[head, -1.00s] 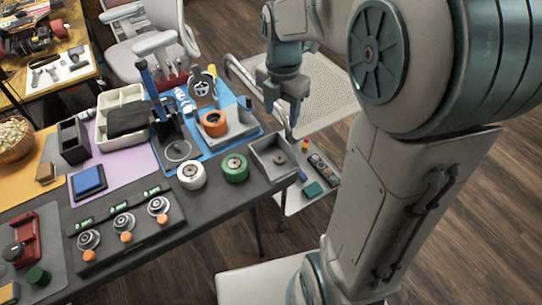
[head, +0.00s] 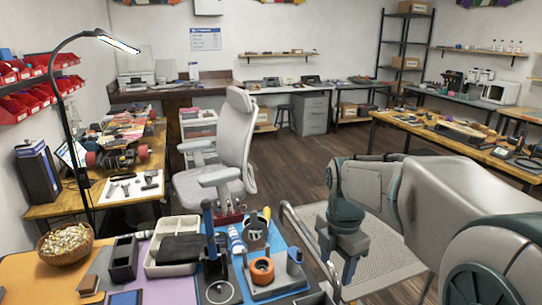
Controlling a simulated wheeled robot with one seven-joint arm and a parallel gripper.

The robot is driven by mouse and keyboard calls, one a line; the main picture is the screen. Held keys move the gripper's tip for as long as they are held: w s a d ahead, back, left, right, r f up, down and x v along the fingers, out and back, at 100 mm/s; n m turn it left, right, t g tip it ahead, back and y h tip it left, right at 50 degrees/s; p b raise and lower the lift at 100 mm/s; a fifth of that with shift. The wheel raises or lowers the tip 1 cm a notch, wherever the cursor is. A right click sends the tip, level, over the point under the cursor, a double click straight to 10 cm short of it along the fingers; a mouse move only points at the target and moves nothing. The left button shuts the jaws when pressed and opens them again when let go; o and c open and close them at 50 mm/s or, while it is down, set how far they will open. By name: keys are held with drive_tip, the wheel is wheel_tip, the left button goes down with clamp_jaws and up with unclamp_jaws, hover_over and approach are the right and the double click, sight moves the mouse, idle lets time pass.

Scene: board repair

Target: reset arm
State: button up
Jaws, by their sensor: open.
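My gripper (head: 337,268) hangs pointing down at the end of my arm, right of the near workbench in the head view. Its two fingers are apart and I see nothing between them. It is beside the blue mat (head: 285,240) and in front of a grey mesh cart (head: 385,262). On the mat's grey plate stands an orange ring (head: 262,270). My arm fills the lower right of the view.
A white swivel chair (head: 233,155) stands behind the bench. A tall black lamp (head: 62,110) rises at the left. A wicker basket (head: 66,243) sits at the bench's left. Wooden floor (head: 290,165) is clear in the middle; a wooden workbench (head: 450,142) stands at right.

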drive_tip(key=s+r+m+t+p, duration=0.1)
drive_tip(key=s+r+m+p, duration=0.1)
drive_tip(key=s+m, duration=0.4)
drive_tip(key=s+r+m+t+p, duration=0.1)
drive_tip(key=s+m+p, duration=0.3)
drive_tip(key=m, duration=1.3)
drive_tip(key=s+r, duration=0.1)
drive_tip(key=s, duration=0.1)
drive_tip(key=shift+s+t, duration=0.3)
